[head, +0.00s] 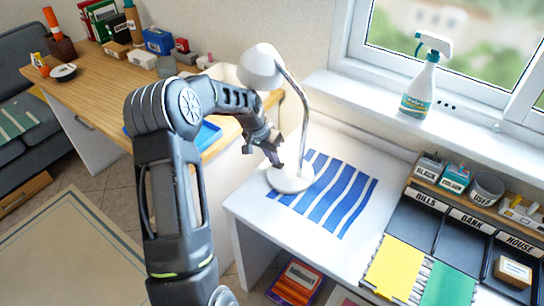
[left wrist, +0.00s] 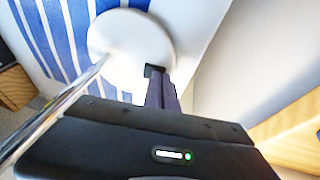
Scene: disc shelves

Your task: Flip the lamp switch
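A white desk lamp with a domed head (head: 261,67), a chrome stem (head: 304,125) and a round base (head: 291,180) stands on the white table. The base rests on a blue-and-white striped cloth (head: 345,195). My left gripper (head: 278,163) is at the near left edge of the base, under the lamp head, with its finger pointing down. In the left wrist view, the finger tip (left wrist: 155,71) overlaps the edge of the white base (left wrist: 128,45). The fingers look close together, and I see nothing between them. I cannot make out the switch; the finger may cover it. My right gripper is not in view.
A black tray organiser (head: 455,240) with labelled compartments is on the right of the table. A spray bottle (head: 420,85) stands on the window sill. A wooden desk (head: 110,90) with several small items is at the left. The lamp stem rises close to my left gripper.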

